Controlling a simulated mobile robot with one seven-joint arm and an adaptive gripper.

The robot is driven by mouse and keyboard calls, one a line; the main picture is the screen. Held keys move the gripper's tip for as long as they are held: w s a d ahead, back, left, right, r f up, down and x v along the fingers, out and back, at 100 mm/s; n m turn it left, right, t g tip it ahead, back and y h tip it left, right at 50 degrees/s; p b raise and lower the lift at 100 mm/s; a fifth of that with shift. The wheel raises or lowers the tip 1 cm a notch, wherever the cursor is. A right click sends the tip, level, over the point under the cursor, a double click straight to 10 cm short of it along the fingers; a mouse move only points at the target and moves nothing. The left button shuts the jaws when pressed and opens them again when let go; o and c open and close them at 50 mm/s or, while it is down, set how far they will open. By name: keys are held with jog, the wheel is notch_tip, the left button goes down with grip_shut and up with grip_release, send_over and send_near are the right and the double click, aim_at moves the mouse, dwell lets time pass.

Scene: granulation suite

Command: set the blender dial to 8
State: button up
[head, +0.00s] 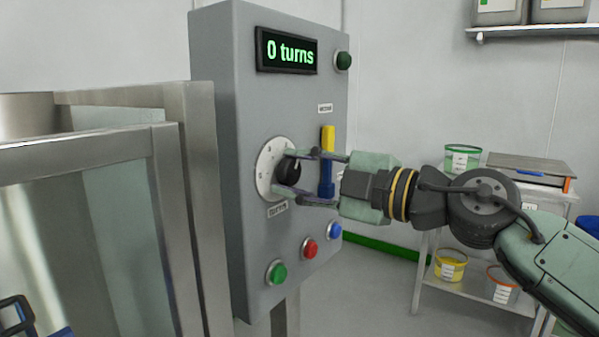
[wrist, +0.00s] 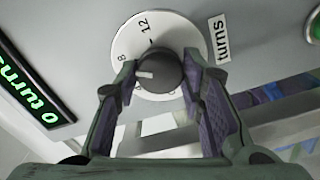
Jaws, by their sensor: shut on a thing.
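The blender dial is a black knob (head: 290,173) on a round white plate (head: 266,183) on the grey control panel (head: 225,130). My gripper (head: 284,170) is shut on the knob, one finger on each side. In the wrist view the knob (wrist: 158,70) sits between the fingers (wrist: 159,75). Its white pointer line points left, a little below the plate's "8"; a "12" shows higher up. A finger and the knob hide other marks. The display (head: 286,51) reads "0 turns".
A yellow-and-blue switch (head: 327,160) is just right of the dial. Green (head: 277,273), red (head: 310,247) and blue (head: 335,230) buttons are below. A steel frame (head: 170,150) stands left. A shelf cart (head: 480,290) with tubs stands behind my arm.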

jog(key=o, duration=1.1)
jog(key=shift+o, duration=0.2)
jog(key=v, duration=1.2)
